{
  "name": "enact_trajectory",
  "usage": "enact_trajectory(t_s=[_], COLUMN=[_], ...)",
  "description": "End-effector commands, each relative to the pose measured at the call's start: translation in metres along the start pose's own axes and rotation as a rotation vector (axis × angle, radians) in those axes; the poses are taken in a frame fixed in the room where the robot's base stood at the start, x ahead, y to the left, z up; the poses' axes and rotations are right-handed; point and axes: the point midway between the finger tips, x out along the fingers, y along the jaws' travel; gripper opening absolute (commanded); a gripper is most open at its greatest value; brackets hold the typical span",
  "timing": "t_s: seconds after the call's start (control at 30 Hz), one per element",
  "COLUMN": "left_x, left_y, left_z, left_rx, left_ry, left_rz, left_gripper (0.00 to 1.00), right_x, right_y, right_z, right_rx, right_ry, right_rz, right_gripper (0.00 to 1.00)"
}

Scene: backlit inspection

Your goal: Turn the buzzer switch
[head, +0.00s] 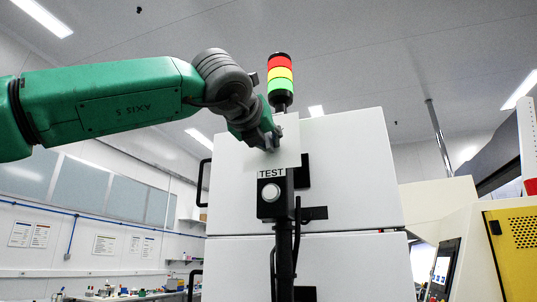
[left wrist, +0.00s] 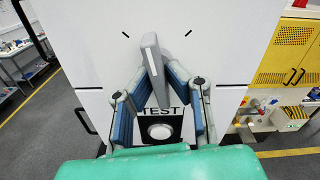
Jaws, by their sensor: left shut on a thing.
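The buzzer switch shows in the left wrist view as a grey bar-shaped handle (left wrist: 152,58) on a white panel (head: 290,155), between two dark tick marks. It leans slightly, its top toward the left of the picture. My left gripper (left wrist: 156,82) is shut on this handle, with its blue-padded fingers on either side of its lower part. In the head view my left gripper (head: 268,140) is at the panel and hides most of the switch. A TEST label and a round white button (head: 270,192) are below it. My right gripper is not in view.
A white cabinet (head: 355,170) with black handles stands behind. A yellow machine panel (head: 516,245) is at right, and a cluttered bench (head: 120,294) at lower left.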

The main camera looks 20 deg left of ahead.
Motion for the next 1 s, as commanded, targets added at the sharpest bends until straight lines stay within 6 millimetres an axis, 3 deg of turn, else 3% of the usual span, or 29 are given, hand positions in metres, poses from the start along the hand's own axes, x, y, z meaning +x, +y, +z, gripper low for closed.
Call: enact_trajectory(t_s=[0.5, 1.0], left_x=[-0.003, -0.003], left_y=[-0.001, -0.002], left_z=[0.006, 0.008], left_rx=[-0.44, -0.607], left_ry=[-0.013, -0.012], left_rz=[-0.004, -0.004], left_gripper=[0.0, 0.0], right_x=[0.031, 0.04], right_y=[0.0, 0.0], right_z=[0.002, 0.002], right_rx=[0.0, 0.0], right_ry=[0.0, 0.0], right_rz=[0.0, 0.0], right_gripper=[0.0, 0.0])
